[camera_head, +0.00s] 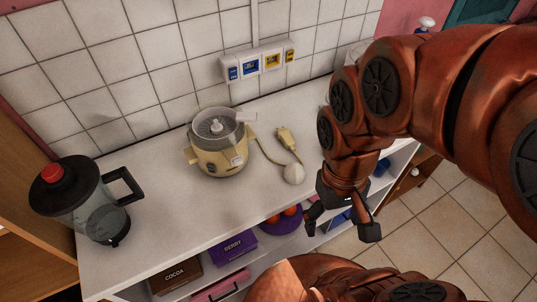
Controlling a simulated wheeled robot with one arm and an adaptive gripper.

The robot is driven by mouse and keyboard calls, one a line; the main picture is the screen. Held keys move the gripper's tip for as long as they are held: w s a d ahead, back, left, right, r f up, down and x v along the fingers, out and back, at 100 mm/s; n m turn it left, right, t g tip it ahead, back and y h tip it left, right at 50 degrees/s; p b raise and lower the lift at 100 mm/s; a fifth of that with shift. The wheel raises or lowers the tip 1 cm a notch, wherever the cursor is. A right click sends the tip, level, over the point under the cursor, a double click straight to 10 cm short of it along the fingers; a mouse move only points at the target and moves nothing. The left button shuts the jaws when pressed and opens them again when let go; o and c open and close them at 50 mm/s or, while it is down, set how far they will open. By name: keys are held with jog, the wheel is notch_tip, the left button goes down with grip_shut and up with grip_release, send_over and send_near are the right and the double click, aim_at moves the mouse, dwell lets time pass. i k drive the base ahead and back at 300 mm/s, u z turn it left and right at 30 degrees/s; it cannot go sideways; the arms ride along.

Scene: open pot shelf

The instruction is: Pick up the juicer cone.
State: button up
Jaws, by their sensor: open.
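A cream juicer (220,158) stands upright on the white shelf top (180,215), left of my gripper. A small pale cone (217,127) sticks up in the middle of its clear top bowl; this looks like the juicer cone. My gripper (340,225) is open and empty, pointing down near the front edge of the shelf top. It is well apart from the juicer, to its right and nearer to me. No part of the cone seems hidden by my arm.
A cord runs from the juicer to a beige plug (286,139), with a pale rounded piece (293,173) beside it. A dark-lidded jug (95,205) stands at the left. Boxes and a purple bowl (281,223) sit below. A socket strip (258,62) is on the tiled wall.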

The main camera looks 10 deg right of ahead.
aim_at(294, 173)
jog(key=u, duration=1.7)
jog(key=k, duration=0.6)
jog(key=u, duration=0.05)
